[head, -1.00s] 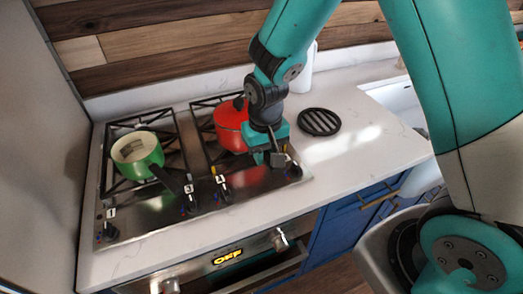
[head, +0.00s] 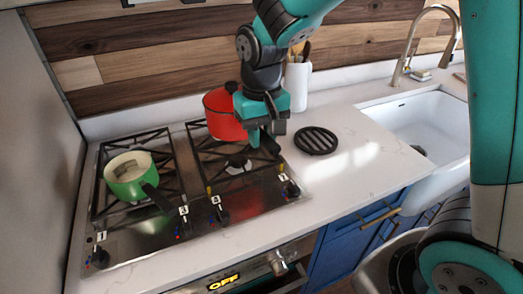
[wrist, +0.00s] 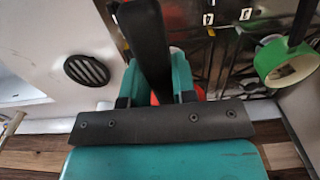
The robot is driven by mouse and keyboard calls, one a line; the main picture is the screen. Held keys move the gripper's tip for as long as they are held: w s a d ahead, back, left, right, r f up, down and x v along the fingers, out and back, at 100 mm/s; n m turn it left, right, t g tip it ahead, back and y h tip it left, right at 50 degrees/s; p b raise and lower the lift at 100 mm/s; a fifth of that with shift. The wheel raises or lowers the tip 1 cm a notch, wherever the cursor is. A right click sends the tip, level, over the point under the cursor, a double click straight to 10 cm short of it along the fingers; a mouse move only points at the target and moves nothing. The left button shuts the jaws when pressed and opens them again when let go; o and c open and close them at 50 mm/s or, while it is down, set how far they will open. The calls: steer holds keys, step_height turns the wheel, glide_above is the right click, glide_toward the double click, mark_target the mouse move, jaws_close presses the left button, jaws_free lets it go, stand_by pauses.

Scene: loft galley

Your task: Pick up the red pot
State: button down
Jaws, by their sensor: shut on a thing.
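The red pot (head: 222,117), with a dark knob on top, is in the head view above the right-hand side of the stove. It looks raised off the grate, with the burner visible below it. My gripper (head: 266,138) is at the pot's right front and is shut on its handle. In the wrist view the black handle (wrist: 147,40) runs between the teal fingers of my gripper (wrist: 153,85).
A green pot (head: 137,187) stands on the left of the stove (head: 150,232). A round black trivet (head: 316,141) lies on the counter to the right. A white utensil holder (head: 298,84) stands behind it, and a white sink (head: 425,130) is farther right. The counter around the trivet is clear.

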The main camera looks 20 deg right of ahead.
steer(key=shift+r+b, duration=0.5)
steer(key=shift+r, duration=3.9)
